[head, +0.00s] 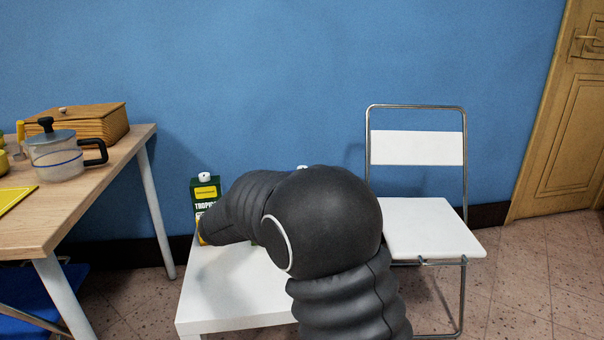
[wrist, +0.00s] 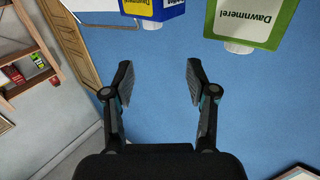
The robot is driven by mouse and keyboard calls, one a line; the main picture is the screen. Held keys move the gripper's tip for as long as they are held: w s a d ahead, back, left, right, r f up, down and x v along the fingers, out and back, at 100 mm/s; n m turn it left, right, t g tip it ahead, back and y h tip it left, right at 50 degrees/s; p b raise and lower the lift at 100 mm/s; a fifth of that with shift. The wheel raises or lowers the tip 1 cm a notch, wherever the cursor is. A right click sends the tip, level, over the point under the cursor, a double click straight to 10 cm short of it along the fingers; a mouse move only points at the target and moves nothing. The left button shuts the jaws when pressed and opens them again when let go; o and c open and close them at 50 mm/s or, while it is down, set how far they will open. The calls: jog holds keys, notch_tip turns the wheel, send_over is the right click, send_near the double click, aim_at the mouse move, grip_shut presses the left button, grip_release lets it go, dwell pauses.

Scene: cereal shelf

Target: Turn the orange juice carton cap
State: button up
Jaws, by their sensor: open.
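A dark green carton with a yellow label, lettering starting "TROPIC" and a white cap (head: 205,177) stands upright on the low white table (head: 205,297) in the head view. My arm covers part of it. A white cap (head: 302,167) shows just above my arm; its body is hidden. In the wrist view, which looks upside down, a blue carton (wrist: 160,8) and a light green carton (wrist: 250,20) marked "Dawnmere" hang in from the top edge, white caps pointing down. My gripper (wrist: 159,80) is open and empty, its fingers apart from both cartons. It is hidden in the head view.
A wooden table (head: 105,180) on the left holds a pot (head: 58,155), a wooden box (head: 90,125) and a yellow board (head: 14,198). A white folding chair (head: 425,230) stands right of the white table. The blue wall is close behind; a door (head: 565,120) is far right.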

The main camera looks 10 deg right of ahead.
jog(key=shift+h, duration=0.4)
jog(key=x, duration=0.4)
jog(key=f+x, duration=0.1)
jog(key=x, duration=0.8)
jog(key=shift+d+f, duration=0.3)
jog(key=shift+d, duration=0.1)
jog(key=shift+b, duration=0.3)
grip_shut()
